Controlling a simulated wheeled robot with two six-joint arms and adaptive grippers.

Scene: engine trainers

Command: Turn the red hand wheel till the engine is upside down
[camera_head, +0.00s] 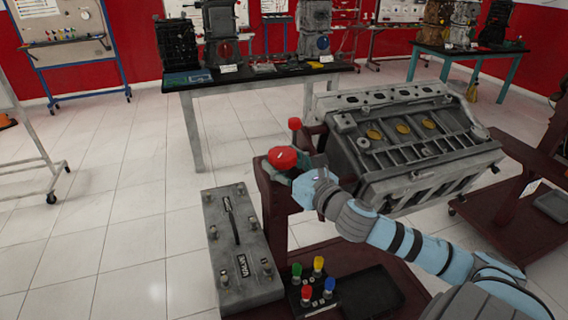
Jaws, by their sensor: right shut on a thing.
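The grey engine block (398,145) is mounted on a dark red stand (274,214). It lies tilted, with a row of yellow round plugs on the face turned up towards me. The red hand wheel (282,157) is at the left end of the stand. My right gripper (299,172) is at the wheel's right side and is shut on it. The fingertips are small and partly hidden, so the exact contact is unclear. My left gripper is out of view.
A grey metal case (238,248) stands left of the stand. A small block with coloured knobs (313,287) and a dark tray (368,294) are at the stand's base. A red knob (294,124) is behind the wheel. Open tiled floor lies left.

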